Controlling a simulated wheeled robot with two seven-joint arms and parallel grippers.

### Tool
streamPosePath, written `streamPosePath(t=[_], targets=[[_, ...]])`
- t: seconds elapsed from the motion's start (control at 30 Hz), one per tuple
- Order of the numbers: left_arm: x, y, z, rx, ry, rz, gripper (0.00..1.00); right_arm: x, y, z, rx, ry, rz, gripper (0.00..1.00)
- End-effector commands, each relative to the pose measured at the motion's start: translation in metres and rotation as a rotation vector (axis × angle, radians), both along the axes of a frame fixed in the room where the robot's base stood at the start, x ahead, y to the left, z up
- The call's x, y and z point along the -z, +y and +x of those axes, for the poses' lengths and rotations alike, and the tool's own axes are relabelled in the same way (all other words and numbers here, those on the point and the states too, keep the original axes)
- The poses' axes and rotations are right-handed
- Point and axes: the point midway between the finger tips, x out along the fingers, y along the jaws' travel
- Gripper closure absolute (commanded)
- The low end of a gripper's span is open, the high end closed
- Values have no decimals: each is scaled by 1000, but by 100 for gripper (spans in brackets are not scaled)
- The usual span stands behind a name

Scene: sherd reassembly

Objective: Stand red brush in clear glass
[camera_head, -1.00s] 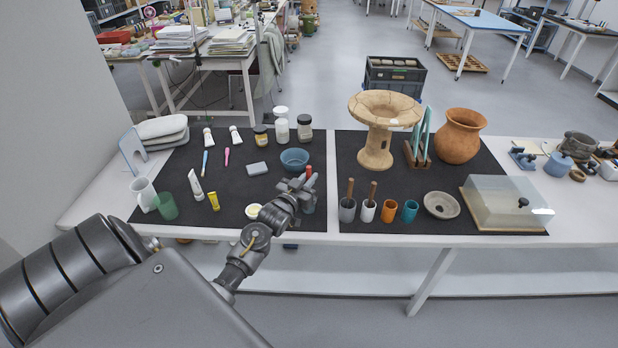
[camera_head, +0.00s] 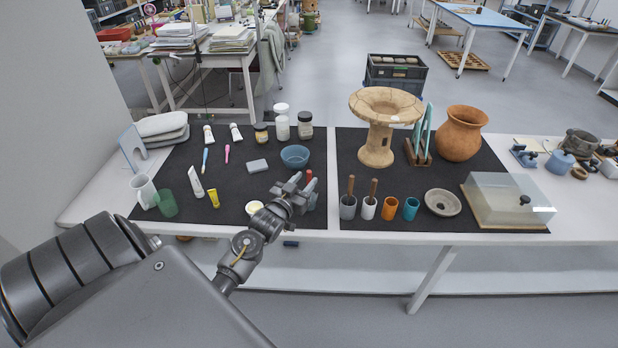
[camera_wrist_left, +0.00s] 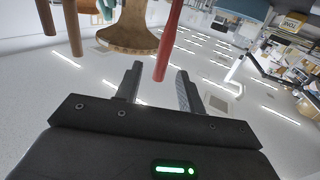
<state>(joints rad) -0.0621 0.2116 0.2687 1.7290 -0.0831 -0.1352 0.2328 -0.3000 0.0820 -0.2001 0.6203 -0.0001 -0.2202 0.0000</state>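The red brush (camera_head: 309,177) shows only in part in the head view, at the right of the left dark mat, behind my left gripper. Its red handle (camera_wrist_left: 170,40) is large in the left wrist view, ahead of the fingertips. My left gripper (camera_head: 294,184) is open and empty; in the wrist view its two fingers (camera_wrist_left: 158,78) are apart, with the handle in line with the gap. I cannot tell whether they touch it. The brush's lower end is mostly hidden in the head view.
Grey (camera_head: 348,208), white, orange and teal cups stand on the right mat.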

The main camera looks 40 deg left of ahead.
Motion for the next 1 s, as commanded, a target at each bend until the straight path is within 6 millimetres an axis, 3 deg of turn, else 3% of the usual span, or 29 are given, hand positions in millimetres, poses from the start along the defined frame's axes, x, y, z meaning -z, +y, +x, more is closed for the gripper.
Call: streamPosePath(t=[0.2,0.4,1.0], targets=[[3,-8,-44,0,2,1,61,10,2,0,1,1,3,39],[1,-12,-67,0,0,0,61,13,4,0,2,0,4,39],[0,-13,-73,0,0,1,61,13,3,0,2,1,4,39]])
